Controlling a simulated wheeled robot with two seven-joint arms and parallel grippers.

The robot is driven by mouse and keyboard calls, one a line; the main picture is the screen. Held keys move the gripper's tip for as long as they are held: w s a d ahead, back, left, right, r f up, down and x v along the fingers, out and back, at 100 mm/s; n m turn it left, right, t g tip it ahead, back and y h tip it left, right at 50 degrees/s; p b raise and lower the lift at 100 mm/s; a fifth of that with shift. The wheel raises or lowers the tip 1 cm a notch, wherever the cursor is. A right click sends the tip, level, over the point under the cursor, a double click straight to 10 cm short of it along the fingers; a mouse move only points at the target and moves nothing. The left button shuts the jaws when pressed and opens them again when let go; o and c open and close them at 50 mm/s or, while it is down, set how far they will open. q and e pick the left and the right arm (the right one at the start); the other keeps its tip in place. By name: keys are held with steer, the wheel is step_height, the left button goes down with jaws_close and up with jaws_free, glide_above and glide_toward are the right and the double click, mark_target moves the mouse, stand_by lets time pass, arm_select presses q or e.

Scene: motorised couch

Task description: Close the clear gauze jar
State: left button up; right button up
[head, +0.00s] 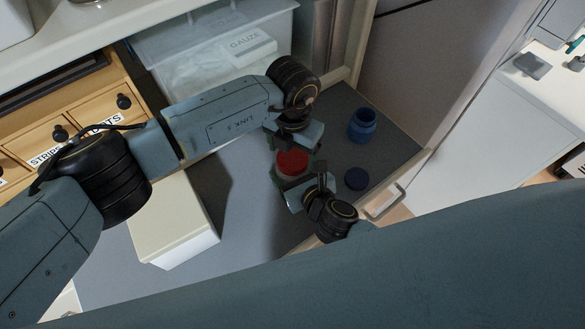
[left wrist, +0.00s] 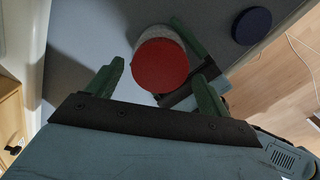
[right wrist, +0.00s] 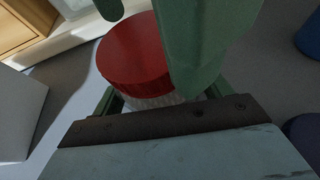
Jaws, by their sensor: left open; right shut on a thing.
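The clear gauze jar (left wrist: 158,35) stands on the grey surface, with a red lid (head: 292,163) on its top. Whether the lid is fully seated I cannot tell. The red lid also shows in the left wrist view (left wrist: 160,66) and the right wrist view (right wrist: 136,52). My right gripper (head: 298,186) is shut on the jar's body from the near side. My left gripper (head: 296,150) is open above the jar, its fingers to either side of the red lid. The grippers hide much of the jar in the head view.
A blue jar (head: 362,125) stands open to the right, and a dark blue lid (head: 356,179) lies near it. A white box (head: 172,222) is at the left. A clear bin with a gauze box (head: 245,48) and wooden drawers (head: 92,125) stand behind. A drawer handle (head: 384,203) is at the right edge.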

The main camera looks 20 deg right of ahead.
arm_select(q)
steer(key=shift+f, duration=0.35)
steer(key=shift+c, duration=0.4)
steer(key=c, duration=0.8)
steer(key=o, duration=1.1)
steer(key=shift+r, duration=0.15)
arm_select(e)
steer(key=o, duration=1.9)
arm_select(q)
step_height(320, 180, up, 12)
